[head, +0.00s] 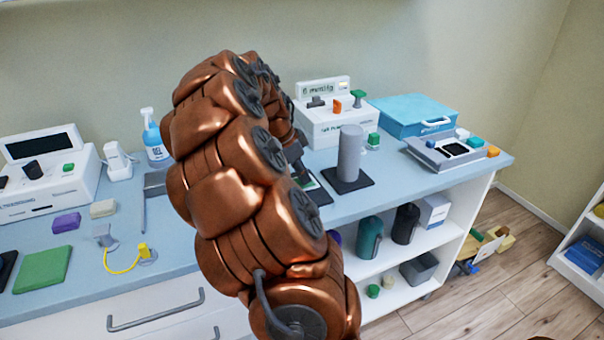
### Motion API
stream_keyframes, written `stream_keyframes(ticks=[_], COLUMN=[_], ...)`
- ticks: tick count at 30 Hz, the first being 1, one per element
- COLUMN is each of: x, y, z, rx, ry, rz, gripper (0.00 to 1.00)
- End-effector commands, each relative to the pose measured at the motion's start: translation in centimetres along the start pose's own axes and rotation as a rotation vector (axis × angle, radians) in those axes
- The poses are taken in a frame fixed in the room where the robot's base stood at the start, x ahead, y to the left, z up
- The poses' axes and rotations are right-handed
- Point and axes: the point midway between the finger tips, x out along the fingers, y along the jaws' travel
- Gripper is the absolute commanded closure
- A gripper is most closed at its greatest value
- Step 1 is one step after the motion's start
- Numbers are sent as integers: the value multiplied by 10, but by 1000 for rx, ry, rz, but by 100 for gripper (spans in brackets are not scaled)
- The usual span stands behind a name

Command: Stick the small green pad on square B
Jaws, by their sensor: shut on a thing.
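My copper arm crosses the middle of the head view and hides much of the counter. My gripper (301,172) is partly visible behind it, pointing down low over the counter. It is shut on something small. A green edge, seemingly the small green pad (311,184), shows just at its tips; the rest is hidden. A dark square (321,197) lies directly under or beside it. Another dark square (364,180) lies to the right with a grey cylinder (349,152) standing on it. I cannot read any letter, so I cannot tell which is square B.
A white device (325,127) with coloured knobs and a blue case (412,113) stand behind. A grey device (446,152) sits at right. At left are a larger green pad (42,270), purple block (66,222), yellow cable (122,268) and blue-white bottle (153,140).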

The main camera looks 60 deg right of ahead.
Motion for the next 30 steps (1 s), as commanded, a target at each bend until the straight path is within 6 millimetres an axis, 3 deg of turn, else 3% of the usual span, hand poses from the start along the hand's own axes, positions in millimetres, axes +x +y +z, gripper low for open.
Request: stream_keyframes(ticks=[10,11,18,30], x=[0,0,0,-3], y=[0,0,0,0], z=[0,0,0,-1], rx=[0,0,0,0], ry=[0,0,0,0], rz=[0,0,0,-1], gripper=[100,86,60,59])
